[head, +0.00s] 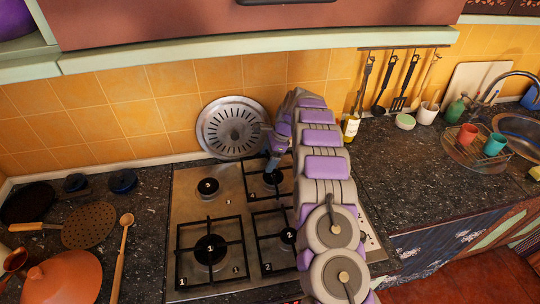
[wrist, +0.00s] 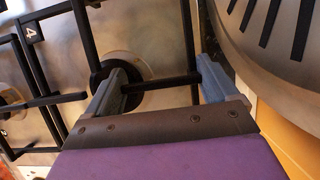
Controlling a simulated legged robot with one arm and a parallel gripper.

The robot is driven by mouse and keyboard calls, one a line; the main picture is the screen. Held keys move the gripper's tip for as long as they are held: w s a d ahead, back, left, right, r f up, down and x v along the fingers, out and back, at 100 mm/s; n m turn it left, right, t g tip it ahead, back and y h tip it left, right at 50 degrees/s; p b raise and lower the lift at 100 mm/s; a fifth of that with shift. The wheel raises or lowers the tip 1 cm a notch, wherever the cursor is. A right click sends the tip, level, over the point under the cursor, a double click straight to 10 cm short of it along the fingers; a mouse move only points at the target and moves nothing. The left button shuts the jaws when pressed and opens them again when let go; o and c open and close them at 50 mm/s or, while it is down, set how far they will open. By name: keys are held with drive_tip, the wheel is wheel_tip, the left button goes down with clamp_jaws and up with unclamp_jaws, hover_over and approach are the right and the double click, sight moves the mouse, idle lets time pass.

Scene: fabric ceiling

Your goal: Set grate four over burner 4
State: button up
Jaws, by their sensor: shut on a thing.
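Grate four (head: 248,181) is a black square metal frame with a "4" tag at its near left corner. It is at the back right of the steel hob, around burner 4 (head: 271,178) as seen from the head view. My gripper (head: 272,163) is shut on the grate at its back side, with bars between its blue-grey fingers. The wrist view shows the grate (wrist: 82,35) and its "4" tag, with the dark burner cap (wrist: 132,97) below the bars, partly behind a finger. My arm hides the grate's right side. I cannot tell whether it rests on the hob.
Burner 3 (head: 208,187) is bare at back left. Grates stand around burner 1 (head: 210,249) and burner 2 (head: 289,236). A round slotted metal lid (head: 226,128) leans on the wall close behind my gripper. Pans and a wooden spoon (head: 121,260) lie left of the hob.

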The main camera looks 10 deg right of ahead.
drive_tip(key=o, duration=1)
drive_tip(key=shift+c, duration=0.2)
drive_tip(key=shift+o, duration=0.9)
drive_tip(key=shift+d, duration=0.65)
drive_tip(key=shift+r+b, duration=0.3)
drive_tip(key=shift+b, duration=0.15)
drive_tip(key=p+v, duration=0.2)
drive_tip(key=v, duration=1)
drive_tip(key=shift+r, duration=0.25)
drive_tip(key=shift+a, duration=0.35)
drive_tip(key=shift+d, duration=0.1)
